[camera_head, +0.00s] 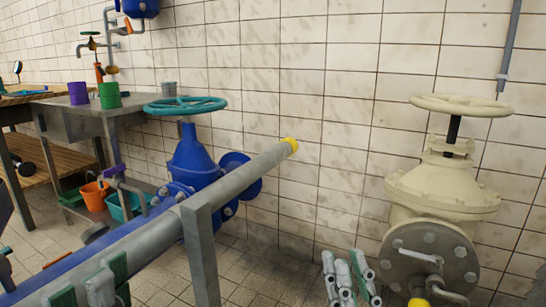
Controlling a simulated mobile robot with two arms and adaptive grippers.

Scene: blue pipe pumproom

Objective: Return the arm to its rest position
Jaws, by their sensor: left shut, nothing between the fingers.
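Neither of my grippers can be made out in the head view. A dark shape (4,203) is cut off by the left edge, and I cannot tell what it is. A blue valve (193,160) with a teal handwheel (185,106) stands left of the middle. A cream valve (443,185) with a cream handwheel (461,105) stands on the right, its round grey flange facing me.
A long grey pipe (240,175) with a yellow end (290,145) runs up from the lower left on a grey post (201,255). A metal table (85,122) holds a purple cup (78,93) and a green cup (109,95). An orange bucket (94,196) sits below. Several grey-green pipe pieces (347,278) stand low in the middle.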

